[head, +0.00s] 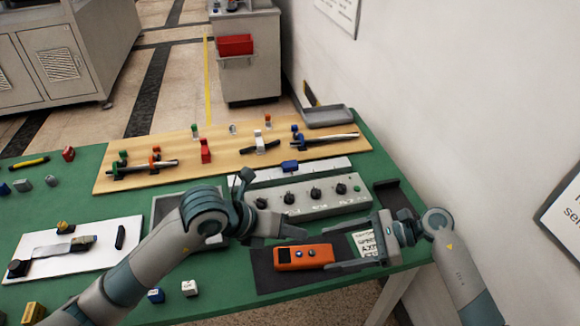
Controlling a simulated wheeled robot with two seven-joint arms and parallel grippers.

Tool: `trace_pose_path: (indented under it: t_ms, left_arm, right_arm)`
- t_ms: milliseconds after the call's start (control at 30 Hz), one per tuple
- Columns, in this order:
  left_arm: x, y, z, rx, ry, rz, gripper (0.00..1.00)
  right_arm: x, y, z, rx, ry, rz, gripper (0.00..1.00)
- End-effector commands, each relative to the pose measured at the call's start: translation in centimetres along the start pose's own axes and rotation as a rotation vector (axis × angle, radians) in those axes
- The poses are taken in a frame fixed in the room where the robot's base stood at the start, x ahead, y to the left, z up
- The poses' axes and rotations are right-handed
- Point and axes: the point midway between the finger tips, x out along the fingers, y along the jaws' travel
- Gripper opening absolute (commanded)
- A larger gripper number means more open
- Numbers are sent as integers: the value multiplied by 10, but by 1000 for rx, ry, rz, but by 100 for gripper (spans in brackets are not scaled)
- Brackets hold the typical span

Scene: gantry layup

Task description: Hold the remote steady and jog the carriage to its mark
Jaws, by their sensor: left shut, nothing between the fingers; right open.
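The orange remote (304,258) with a dark button lies on a dark mat (266,280) at the table's front edge. My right gripper (328,248) is open, its fingers pointing left at the remote's right end, one behind it and one in front; I cannot tell whether they touch it. My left gripper (292,231) is shut and empty, its tips just behind the remote, apparently above it. A blue block (290,165), which looks like the carriage, sits on a pale rail (322,167) farther back. Its mark is too small to make out.
A grey box with several dark knobs (312,198) stands between rail and remote. A wooden board (228,156) with clamps and rods lies behind. A white plate (100,246) with a dark tool is at left. The wall (440,110) rises close on the right.

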Motion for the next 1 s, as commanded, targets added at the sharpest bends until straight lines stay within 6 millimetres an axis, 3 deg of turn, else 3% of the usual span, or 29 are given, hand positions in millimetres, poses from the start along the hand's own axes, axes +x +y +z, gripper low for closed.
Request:
trace_pose_path:
  t_ms: [200,433,1000]
  left_arm:
    - [0,0,0,0,0,0,0]
    - [0,0,0,0,0,0,0]
    - [0,0,0,0,0,0,0]
  right_arm:
    - [-42,-1,-1,-1,5,-3,70]
    - [-71,0,-2,1,4,0,70]
    - [-79,0,-1,1,1,1,70]
